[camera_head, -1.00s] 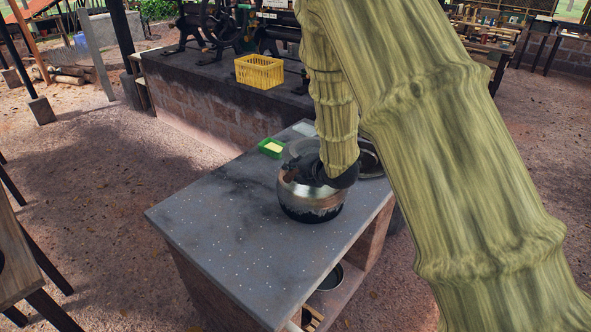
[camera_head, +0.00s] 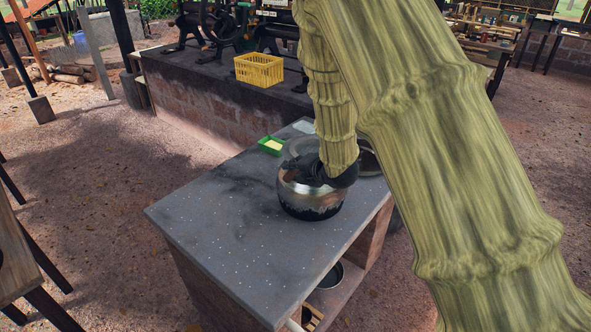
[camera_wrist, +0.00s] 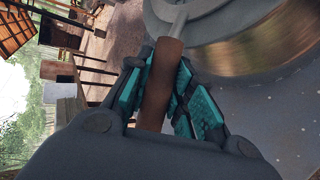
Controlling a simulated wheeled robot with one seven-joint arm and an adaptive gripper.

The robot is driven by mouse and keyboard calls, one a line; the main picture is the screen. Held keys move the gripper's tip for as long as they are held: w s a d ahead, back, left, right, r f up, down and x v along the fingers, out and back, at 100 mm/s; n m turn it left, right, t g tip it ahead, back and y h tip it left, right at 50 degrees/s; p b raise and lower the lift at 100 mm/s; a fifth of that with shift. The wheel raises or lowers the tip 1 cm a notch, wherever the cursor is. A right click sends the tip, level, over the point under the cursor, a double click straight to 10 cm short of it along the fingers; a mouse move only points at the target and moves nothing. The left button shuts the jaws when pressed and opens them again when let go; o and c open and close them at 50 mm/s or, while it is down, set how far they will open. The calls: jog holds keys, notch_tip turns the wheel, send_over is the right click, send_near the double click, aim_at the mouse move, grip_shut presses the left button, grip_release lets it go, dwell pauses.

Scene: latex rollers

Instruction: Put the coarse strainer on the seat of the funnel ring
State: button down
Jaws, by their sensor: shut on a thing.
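My gripper (camera_wrist: 160,88) is shut on a brown handle (camera_wrist: 162,75) in the wrist view; its teal pads press the handle from both sides. A thin metal shank runs from the handle to a grey round rim at the top edge, which fits the coarse strainer, though its mesh is not visible. In the head view my gripper (camera_head: 336,174) is low over the top of a shiny round metal pot (camera_head: 311,195) with a blackened base. My gripper and arm hide much of the pot's mouth. I cannot make out the funnel ring's seat or whether the strainer touches it.
The pot stands on a grey worktop (camera_head: 235,215); its front left is clear. A green tray (camera_head: 270,145) with pale contents and a round dark-edged vessel (camera_head: 369,162) are near the back. A yellow crate (camera_head: 259,71) stands on the brick bench behind.

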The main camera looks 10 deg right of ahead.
jog(key=c, duration=1.2)
grip_release()
jog(key=shift+o, duration=0.2)
jog(key=v, duration=1.2)
jog(key=s+d+f+m+g+h, duration=0.1)
jog(key=s+f+m, duration=0.35)
jog(key=f, duration=0.45)
jog(key=s+f+m+g+h, duration=0.1)
jog(key=s+f+m+g, duration=0.1)
jog(key=s+f+m, duration=0.45)
jog(key=s+d+f+m+g, duration=0.1)
jog(key=s+f+m, duration=0.15)
jog(key=f, duration=0.75)
jog(key=s+f+m+g+h, duration=0.1)
jog(key=s+f+m+g, duration=0.2)
jog(key=s, duration=1.1)
jog(key=s+f+m+g+h, duration=0.1)
jog(key=s+f+m+g, duration=0.3)
jog(key=s+f+m, duration=0.5)
jog(key=s+f, duration=0.4)
jog(key=s, duration=0.1)
jog(key=shift+a, duration=0.35)
